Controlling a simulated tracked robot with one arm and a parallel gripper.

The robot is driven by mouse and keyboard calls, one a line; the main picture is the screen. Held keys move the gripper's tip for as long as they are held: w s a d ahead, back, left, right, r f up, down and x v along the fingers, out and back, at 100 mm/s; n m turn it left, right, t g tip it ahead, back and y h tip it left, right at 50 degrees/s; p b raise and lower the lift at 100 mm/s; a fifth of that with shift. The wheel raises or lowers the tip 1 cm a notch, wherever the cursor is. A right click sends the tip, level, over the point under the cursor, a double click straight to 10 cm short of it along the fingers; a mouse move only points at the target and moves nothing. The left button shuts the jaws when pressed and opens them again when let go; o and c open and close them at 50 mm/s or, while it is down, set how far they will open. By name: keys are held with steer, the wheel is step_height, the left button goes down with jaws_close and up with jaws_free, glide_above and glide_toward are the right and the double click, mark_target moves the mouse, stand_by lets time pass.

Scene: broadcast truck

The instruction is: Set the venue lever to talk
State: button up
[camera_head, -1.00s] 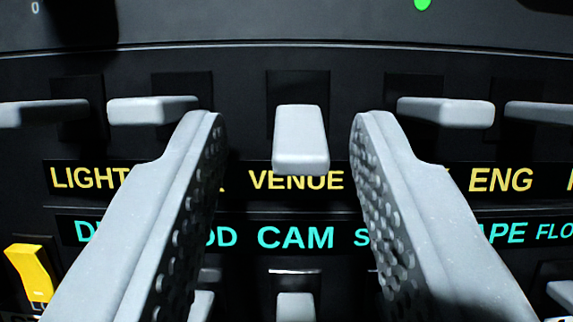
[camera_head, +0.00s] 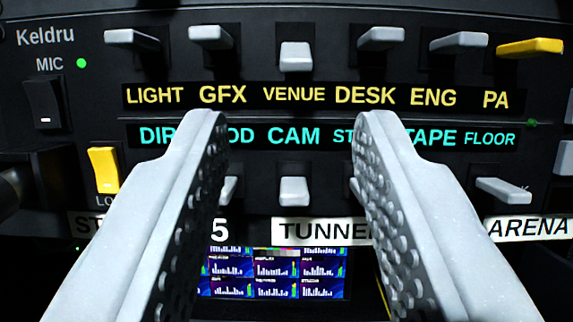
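The grey venue lever (camera_head: 295,57) is in the top row of the black panel, above the yellow word VENUE (camera_head: 294,95). Its tip sits lower than those of the grey levers beside it and points out towards me. My gripper (camera_head: 290,122) is open and empty. Its two fingers stand wide apart below the venue lever, with their tips over the lower row of labels. Nothing touches the venue lever. The fingers hide parts of the cyan labels.
The GFX lever (camera_head: 211,36) and DESK lever (camera_head: 381,38) flank the venue lever closely. A yellow PA lever (camera_head: 529,48) is at the right. A lower row has the CAM lever (camera_head: 293,190) and a yellow switch (camera_head: 104,170). A screen (camera_head: 272,273) is below.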

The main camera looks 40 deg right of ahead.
steer(key=b+v, duration=0.5)
steer(key=v, duration=0.1)
steer(key=shift+s+a+f, duration=0.2)
steer(key=shift+s+a, duration=0.05)
stand_by(0.3)
steer(key=shift+w+a+r+n+y, duration=0.55)
steer(key=shift+a+r+n+y, duration=2.35)
steer(key=shift+a+r+n, duration=0.95)
steer(key=s+d+f+g+y+p, duration=0.1)
steer(key=s+d+f+y, duration=0.15)
steer(key=s, duration=0.35)
steer(key=s+d+f+g+y, duration=0.1)
steer(key=s+d+f, duration=0.1)
steer(key=s+f, duration=0.3)
steer(key=s+a+f+g+y, duration=0.1)
steer(key=s+f+y, duration=0.3)
steer(key=s+f, duration=0.4)
steer(key=s+a, duration=0.1)
steer(key=s, duration=0.2)
